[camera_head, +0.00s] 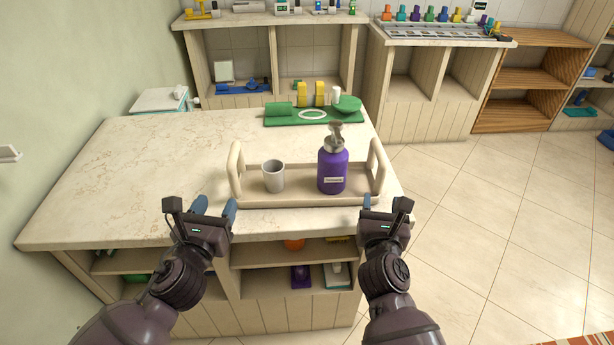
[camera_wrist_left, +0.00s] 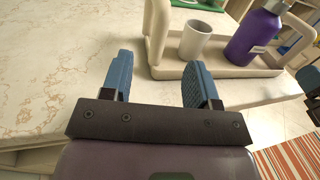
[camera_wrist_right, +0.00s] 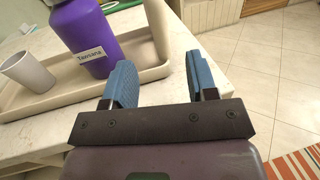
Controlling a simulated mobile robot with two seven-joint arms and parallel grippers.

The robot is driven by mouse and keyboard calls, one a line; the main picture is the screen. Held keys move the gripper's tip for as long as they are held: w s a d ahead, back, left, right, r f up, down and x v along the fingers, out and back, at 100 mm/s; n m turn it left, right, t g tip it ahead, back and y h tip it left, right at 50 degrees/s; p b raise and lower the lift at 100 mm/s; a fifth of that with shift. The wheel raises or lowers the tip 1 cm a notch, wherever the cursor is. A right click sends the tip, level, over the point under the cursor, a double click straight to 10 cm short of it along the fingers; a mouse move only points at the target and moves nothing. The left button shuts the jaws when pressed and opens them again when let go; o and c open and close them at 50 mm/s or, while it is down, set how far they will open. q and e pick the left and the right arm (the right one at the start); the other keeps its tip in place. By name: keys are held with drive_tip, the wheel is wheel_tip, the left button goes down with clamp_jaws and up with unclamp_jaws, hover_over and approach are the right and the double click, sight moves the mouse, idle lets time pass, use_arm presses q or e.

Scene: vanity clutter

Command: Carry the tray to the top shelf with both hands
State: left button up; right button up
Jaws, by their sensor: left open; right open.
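A beige tray (camera_head: 300,199) with a tall loop handle at each end stands near the front right edge of the marble-topped counter. It holds a grey cup (camera_head: 273,176) and a purple pump bottle (camera_head: 332,170), both upright. My left gripper (camera_head: 214,208) is open and empty, just in front and left of the left handle (camera_head: 236,172). My right gripper (camera_head: 385,206) is open and empty, just in front of the right handle (camera_head: 378,168). The right wrist view shows that handle (camera_wrist_right: 157,28) beyond the fingers. Neither gripper appears to touch the tray.
A green mat (camera_head: 285,120) with yellow and white containers lies at the counter's back. A wooden shelf unit (camera_head: 545,38) with an empty-looking top stands at the far right. Pale cabinets (camera_head: 440,85) line the back wall. The tiled floor (camera_head: 490,210) to the right is clear.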

sight(230, 178)
use_arm(q)
drive_tip(key=x, duration=0.8)
drive_tip(key=shift+w+d, duration=0.1)
drive_tip(key=shift+w, duration=0.2)
use_arm(e)
drive_tip(key=x, duration=0.8)
drive_tip(key=shift+w+d, duration=0.1)
drive_tip(key=shift+w, duration=0.2)
use_arm(q)
clamp_jaws()
use_arm(e)
clamp_jaws()
drive_tip(key=shift+r, duration=0.1)
